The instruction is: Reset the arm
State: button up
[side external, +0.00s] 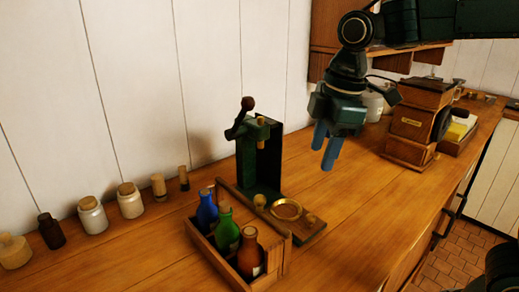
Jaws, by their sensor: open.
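My gripper (325,148) hangs in the air above the wooden counter (345,205), right of the green press-like device (262,155). Its two blue fingers point down and are open, with nothing seen between them. The gripper is apart from everything on the counter. My arm reaches in from the upper right.
A wooden crate (222,263) holds blue, green and brown bottles at the front. A board (312,226) with a brass ring lies beside it. Several jars line the left wall. A wooden grinder-like box (415,122) stands at right. The counter below my gripper is clear.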

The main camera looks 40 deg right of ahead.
jog(key=s+d+f+m+t, duration=0.1)
jog(key=s+d+m, duration=0.3)
jog(key=s, duration=0.4)
jog(key=s+d+f+m+t, duration=0.2)
jog(key=s+d+m, duration=0.1)
jog(key=s+m, duration=0.4)
jog(key=shift+s+d+f+t, duration=0.3)
jog(key=shift+s+d+f, duration=0.1)
jog(key=shift+s, duration=0.05)
